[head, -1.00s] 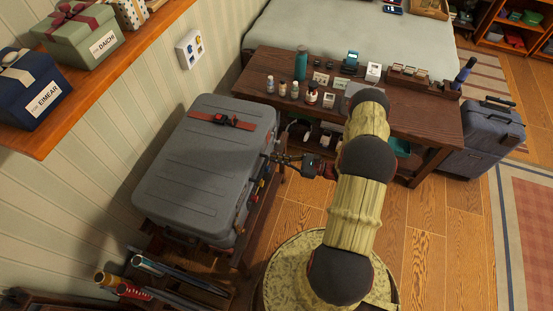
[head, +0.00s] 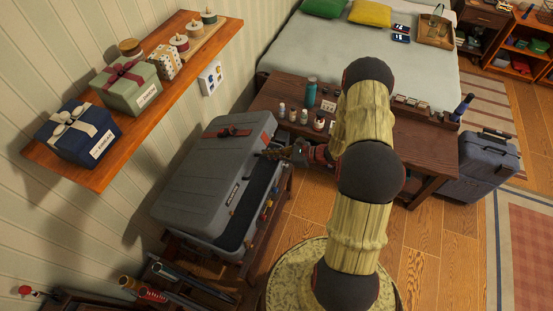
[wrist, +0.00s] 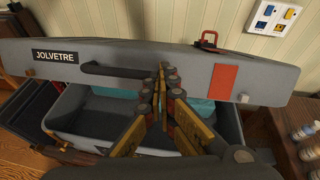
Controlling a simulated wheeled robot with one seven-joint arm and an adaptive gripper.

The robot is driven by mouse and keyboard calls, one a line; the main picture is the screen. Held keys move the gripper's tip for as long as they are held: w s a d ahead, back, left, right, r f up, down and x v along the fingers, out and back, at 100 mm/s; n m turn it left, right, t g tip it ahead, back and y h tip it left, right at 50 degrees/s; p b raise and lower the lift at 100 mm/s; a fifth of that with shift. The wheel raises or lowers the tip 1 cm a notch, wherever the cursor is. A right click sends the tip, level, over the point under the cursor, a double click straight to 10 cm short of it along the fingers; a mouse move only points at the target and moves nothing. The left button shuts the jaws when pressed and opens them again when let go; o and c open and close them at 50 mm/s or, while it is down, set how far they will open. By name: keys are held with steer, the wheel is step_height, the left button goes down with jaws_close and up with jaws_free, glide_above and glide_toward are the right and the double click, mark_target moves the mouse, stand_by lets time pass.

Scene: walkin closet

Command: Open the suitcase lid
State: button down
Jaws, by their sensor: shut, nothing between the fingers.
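The grey suitcase lid (head: 205,185) is partly raised, hinged along the wall side, with a gap at its front. In the wrist view the lid's front edge (wrist: 130,58) shows a JOLVETRE label, a dark handle and a red strap patch. The suitcase base (wrist: 75,130) below it is open at the front, with teal contents (wrist: 115,93) partly visible inside. My gripper (head: 268,154) is at the lid's front edge, right of the strap. In the wrist view its shut fingertips (wrist: 163,75) overlap the lid edge beside the handle; exact contact is hard to tell.
The suitcase rests on a wooden rack (head: 262,235) against the wall. A shelf with gift boxes (head: 80,130) is above left. A dark table (head: 425,140) with bottles stands to the right. A second suitcase (head: 480,165) stands beyond it. Open floor lies in front.

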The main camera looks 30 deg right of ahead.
steer(key=w+a+r+g+h+p, duration=0.2)
steer(key=w+a+r+p, duration=0.35)
steer(key=r, duration=0.25)
steer(key=w+a+r+g+h+p, duration=0.1)
steer(key=w+a+r+g+p, duration=0.1)
steer(key=w+a+r+p, duration=0.55)
steer(key=w+a+r, duration=0.1)
steer(key=w, duration=0.3)
steer(key=w+a+r+p, duration=0.3)
steer(key=w+a, duration=0.1)
steer(key=w, duration=0.1)
steer(key=shift+w+r+h+p, duration=0.35)
steer(key=shift+h, duration=0.05)
steer(key=shift+d, duration=0.15)
